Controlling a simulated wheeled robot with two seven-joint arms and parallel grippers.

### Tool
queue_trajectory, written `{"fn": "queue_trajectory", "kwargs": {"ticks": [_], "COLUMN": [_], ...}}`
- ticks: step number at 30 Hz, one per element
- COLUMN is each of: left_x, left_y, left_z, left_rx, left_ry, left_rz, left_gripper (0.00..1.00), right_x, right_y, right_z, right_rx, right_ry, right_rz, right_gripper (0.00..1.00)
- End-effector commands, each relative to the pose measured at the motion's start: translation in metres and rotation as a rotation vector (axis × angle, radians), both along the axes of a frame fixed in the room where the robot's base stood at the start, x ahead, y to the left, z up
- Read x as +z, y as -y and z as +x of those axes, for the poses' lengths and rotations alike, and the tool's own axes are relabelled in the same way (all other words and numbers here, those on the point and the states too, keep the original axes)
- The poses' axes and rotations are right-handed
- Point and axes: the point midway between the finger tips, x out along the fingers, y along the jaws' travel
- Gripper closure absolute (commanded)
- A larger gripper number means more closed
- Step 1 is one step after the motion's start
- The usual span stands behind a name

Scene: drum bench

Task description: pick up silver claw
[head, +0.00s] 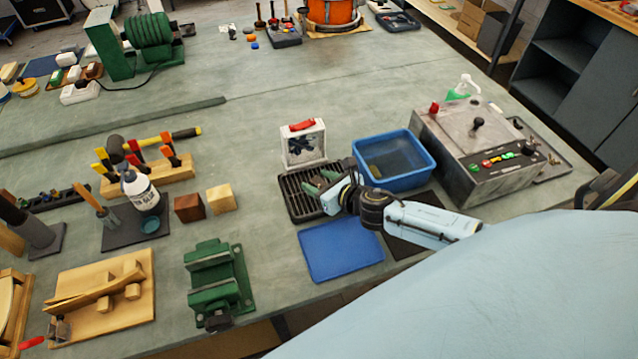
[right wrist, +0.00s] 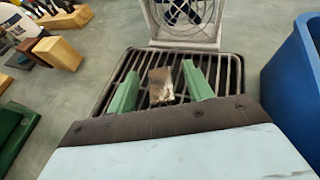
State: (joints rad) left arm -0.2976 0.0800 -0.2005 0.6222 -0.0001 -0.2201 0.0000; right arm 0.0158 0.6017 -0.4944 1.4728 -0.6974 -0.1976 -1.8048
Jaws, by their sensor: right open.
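A small silver piece with brownish tones, which looks like the silver claw (right wrist: 161,86), lies on the black slatted rack (right wrist: 226,75). The rack also shows in the head view (head: 298,205). My right gripper (head: 318,183) is low over the rack. Its green fingers are apart, and in the right wrist view the gripper (right wrist: 160,70) has one finger on each side of the claw, with visible gaps. In the head view the claw cannot be made out by the fingers. My left gripper is not in view.
A white, red-handled case (head: 303,143) stands just behind the rack. A blue bin (head: 410,178) is close on the right, and a blue mat (head: 340,248) lies in front. A green vise (head: 218,280) and wooden blocks (head: 222,198) are to the left.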

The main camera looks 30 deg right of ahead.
Motion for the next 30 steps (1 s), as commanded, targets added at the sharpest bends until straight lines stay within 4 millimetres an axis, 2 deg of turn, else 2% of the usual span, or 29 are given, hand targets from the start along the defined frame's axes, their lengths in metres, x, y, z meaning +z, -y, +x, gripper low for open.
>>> {"fn": "queue_trajectory", "kwargs": {"ticks": [2, 12, 14, 19, 22, 30], "left_x": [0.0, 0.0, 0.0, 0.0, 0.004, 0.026], "left_y": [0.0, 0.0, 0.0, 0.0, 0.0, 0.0], "left_z": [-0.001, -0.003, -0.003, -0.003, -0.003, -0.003], "left_rx": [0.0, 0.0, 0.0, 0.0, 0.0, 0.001], "left_ry": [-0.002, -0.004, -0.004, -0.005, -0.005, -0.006], "left_rz": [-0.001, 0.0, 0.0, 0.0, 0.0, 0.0], "left_gripper": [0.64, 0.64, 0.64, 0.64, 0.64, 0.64], "right_x": [0.0, 0.0, 0.0, 0.001, 0.008, 0.062], "right_y": [0.0, 0.0, 0.0, 0.0, 0.0, 0.001], "right_z": [0.0, 0.0, 0.0, 0.0, 0.0, 0.0], "right_rx": [0.0, 0.0, 0.0, 0.0, 0.002, 0.002], "right_ry": [0.0, 0.0, 0.001, 0.001, 0.002, 0.004], "right_rz": [0.0, 0.001, 0.001, 0.0, -0.001, -0.003], "right_gripper": [0.49, 0.94, 1.0, 1.0, 1.0, 1.0]}}
